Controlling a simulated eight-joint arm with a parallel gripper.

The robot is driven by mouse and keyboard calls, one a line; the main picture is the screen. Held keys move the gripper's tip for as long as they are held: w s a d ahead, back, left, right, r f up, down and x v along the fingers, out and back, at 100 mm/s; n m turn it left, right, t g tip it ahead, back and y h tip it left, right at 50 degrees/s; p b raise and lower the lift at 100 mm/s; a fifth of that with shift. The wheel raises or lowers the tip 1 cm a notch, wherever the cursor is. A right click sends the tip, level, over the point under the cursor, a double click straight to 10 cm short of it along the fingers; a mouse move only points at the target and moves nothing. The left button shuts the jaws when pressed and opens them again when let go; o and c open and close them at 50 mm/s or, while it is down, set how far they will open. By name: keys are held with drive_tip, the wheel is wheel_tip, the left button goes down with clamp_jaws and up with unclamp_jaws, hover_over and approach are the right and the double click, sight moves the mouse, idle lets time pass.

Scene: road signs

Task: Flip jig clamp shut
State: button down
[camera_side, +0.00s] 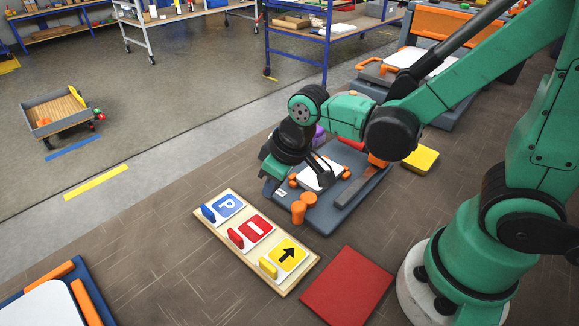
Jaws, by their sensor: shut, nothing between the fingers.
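The jig is a blue-grey base (322,222) in the middle of the view, with a white plate (318,172) on it. Orange clamp parts (298,212) stand at its front corner, and another orange part (377,160) stands at its far right. A dark grey bar (362,188) lies along its right side. My gripper (270,186) is shut and empty, pointing down over the jig's left edge. My wrist hides part of the jig's left and back. I cannot tell whether the gripper touches the jig or how the clamp's lever stands.
A wooden board (228,243) with blue, red and yellow sign tiles lies in front of the jig. A red square plate (346,287) lies to its right. A yellow block (421,158) is right of the jig. Another jig with an orange handle (375,68) stands behind.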

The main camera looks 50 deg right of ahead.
sight(301, 207)
drive_tip(key=shift+s+d+f, duration=0.15)
drive_tip(key=shift+s+d, duration=0.05)
drive_tip(key=shift+s, duration=0.5)
drive_tip(key=shift+s+d+f, duration=0.15)
drive_tip(key=shift+s+d, duration=0.05)
drive_tip(key=shift+s, duration=0.5)
drive_tip(key=shift+s+n+y, duration=0.3)
drive_tip(key=shift+s+n, duration=0.15)
drive_tip(key=shift+n, duration=0.55)
drive_tip(key=shift+s+d+n, duration=0.15)
drive_tip(key=shift+n, duration=0.25)
drive_tip(key=n, duration=0.2)
drive_tip(key=s+d+n+g+y, duration=0.1)
drive_tip(key=n, duration=0.1)
drive_tip(key=shift+s, duration=0.3)
drive_tip(key=n, duration=0.1)
drive_tip(key=s+d+n+g, duration=0.1)
drive_tip(key=n, duration=0.1)
drive_tip(key=n+g+y, duration=0.1)
drive_tip(key=n, duration=0.1)
drive_tip(key=shift+s+d, duration=0.2)
drive_tip(key=shift+d, duration=0.1)
drive_tip(key=shift+s+d, duration=0.1)
drive_tip(key=shift+d, duration=0.2)
